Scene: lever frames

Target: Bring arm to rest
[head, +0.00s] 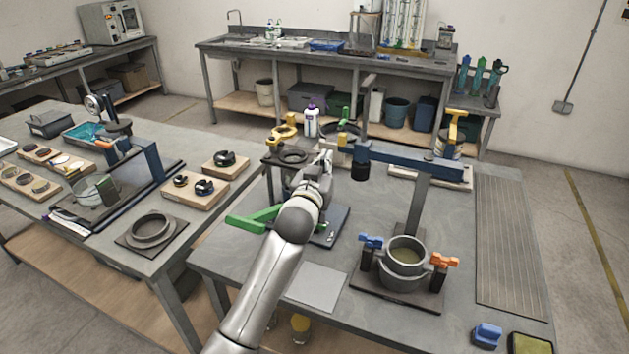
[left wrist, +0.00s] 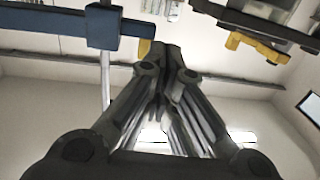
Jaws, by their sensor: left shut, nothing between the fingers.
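My left arm reaches up from the bottom of the head view over the near table (head: 245,255). My left gripper (head: 324,162) is at its far end, above the table between the green lever handle (head: 254,220) and the blue beam (head: 415,162). In the left wrist view the fingers of my left gripper (left wrist: 165,52) are together and empty, pointing upward toward wall and ceiling. The blue beam also shows there (left wrist: 104,27), apart from the fingers. My arm hides part of the device with the green handle. My right gripper is not in view.
A grey pot (head: 405,255) with blue and orange clamps stands on a dark plate at the right. A yellow lever (head: 456,125) stands behind. A ribbed mat (head: 512,245) at the right is clear. A second table stands left.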

